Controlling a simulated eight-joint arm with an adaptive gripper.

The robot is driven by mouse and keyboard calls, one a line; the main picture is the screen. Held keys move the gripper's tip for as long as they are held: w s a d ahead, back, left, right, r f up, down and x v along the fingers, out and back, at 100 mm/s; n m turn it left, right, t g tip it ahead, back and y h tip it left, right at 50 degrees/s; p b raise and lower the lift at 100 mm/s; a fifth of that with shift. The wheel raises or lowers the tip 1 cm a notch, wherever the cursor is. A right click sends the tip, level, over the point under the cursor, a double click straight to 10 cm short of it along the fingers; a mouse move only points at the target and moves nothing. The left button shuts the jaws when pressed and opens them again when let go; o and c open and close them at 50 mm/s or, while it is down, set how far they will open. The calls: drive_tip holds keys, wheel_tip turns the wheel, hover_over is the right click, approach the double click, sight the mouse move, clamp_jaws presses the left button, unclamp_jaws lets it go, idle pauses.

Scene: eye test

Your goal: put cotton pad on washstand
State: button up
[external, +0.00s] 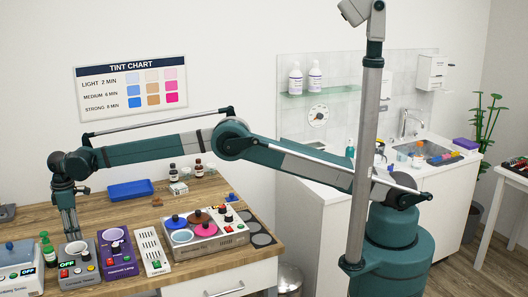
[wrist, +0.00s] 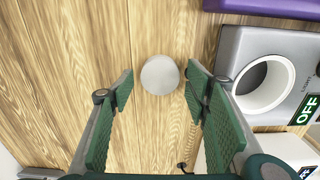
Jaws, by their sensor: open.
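A round, pale grey-white disc, which looks like the cotton pad (wrist: 160,75), lies on the wooden table in the wrist view. My gripper (wrist: 158,88) is open, with one green finger on each side of the disc and a gap to each. In the external view my gripper (external: 69,236) points down at the left end of the table, behind the small devices. I cannot make out the disc there. The washstand (external: 455,205) is the white cabinet with a sink and tap at the right, far from my gripper.
A grey device with a round opening (wrist: 228,50) sits close right of my gripper. Bottles and cups crowd part of the washstand top.

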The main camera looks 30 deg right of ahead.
wheel_tip(320, 180, up, 11)
idle(0.6)
drive_tip(key=shift+r, duration=0.1)
idle(0.4)
idle(0.4)
